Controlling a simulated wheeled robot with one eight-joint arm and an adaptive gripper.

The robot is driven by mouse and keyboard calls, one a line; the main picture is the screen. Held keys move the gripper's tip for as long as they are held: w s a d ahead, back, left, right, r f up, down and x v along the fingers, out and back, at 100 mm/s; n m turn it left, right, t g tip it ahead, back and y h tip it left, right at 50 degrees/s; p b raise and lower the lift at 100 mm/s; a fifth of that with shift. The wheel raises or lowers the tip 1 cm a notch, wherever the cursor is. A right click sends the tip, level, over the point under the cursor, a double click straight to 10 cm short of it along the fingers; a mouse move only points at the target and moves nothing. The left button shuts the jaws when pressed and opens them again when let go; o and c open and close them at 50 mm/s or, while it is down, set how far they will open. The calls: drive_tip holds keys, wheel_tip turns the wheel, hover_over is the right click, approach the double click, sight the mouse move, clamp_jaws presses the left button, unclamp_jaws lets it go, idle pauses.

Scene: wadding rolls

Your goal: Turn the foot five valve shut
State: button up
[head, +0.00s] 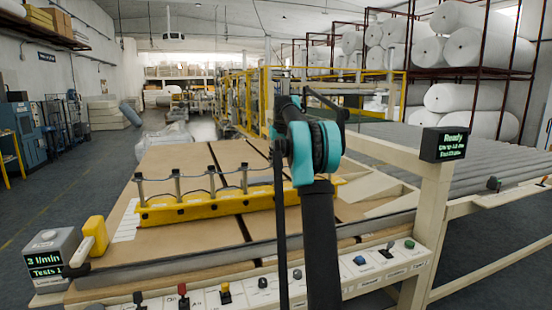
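A yellow bar (190,209) lies across the brown board-topped table, with several grey upright posts with small caps (211,180) along it. My teal and black arm stands in front of the bar's right part and hides some of it. I cannot tell which post is the foot five valve, or whether it shows at all. No handle position can be read at this size. My gripper is not discernible; only arm links show.
A grey display box (49,257) reading "3 l/min" and "Tests 1" stands at the front left beside a yellow block (95,236). A black "Ready" display (443,145) tops the right post. Knobs and switches line the front panel (358,275). A roller conveyor (476,163) lies right.

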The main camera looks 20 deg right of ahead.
clamp_jaws()
drive_tip(key=shift+m, duration=0.3)
drive_tip(key=m+h, duration=0.1)
drive_tip(key=m, duration=0.2)
drive_tip(key=shift+a+h, duration=0.15)
drive_tip(key=shift+h, duration=0.15)
drive_tip(key=m, duration=0.2)
drive_tip(key=m+g+h, duration=0.1)
drive_tip(key=m, duration=0.2)
drive_tip(key=shift+w+a+h, duration=0.1)
drive_tip(key=shift+h, duration=0.2)
drive_tip(key=m+g+h, duration=0.1)
drive_tip(key=m, duration=0.3)
drive_tip(key=shift+w, duration=0.1)
drive_tip(key=shift+w+a+m+g+h, duration=0.15)
drive_tip(key=shift+m+g, duration=0.4)
drive_tip(key=shift+m, duration=0.8)
drive_tip(key=shift+s+d+m+g+h, duration=0.15)
drive_tip(key=shift+m+g, duration=0.4)
drive_tip(key=shift+m, duration=0.8)
drive_tip(key=shift+w+a, duration=0.1)
